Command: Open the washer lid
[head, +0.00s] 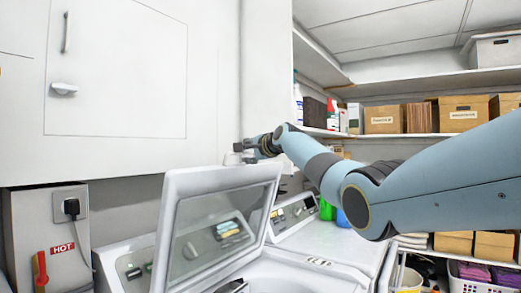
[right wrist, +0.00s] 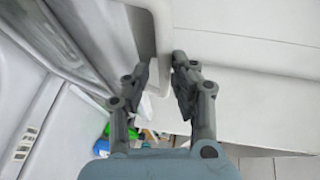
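The washer lid (head: 218,182) is a white frame with a glass window. It stands raised and tilted back above the washer's open top (head: 290,270). My right gripper (head: 243,152) is at the lid's upper edge in the head view. In the right wrist view its two fingers (right wrist: 166,62) stand a narrow gap apart, beside the lid's white rim (right wrist: 162,28). I see no firm hold on the rim; contact is unclear. A small dark part at the head view's bottom edge may be my left gripper (head: 232,286); its fingers cannot be made out.
A white cabinet (head: 115,110) hangs on the wall behind the lid. Shelves with cardboard boxes (head: 463,113) line the back right.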

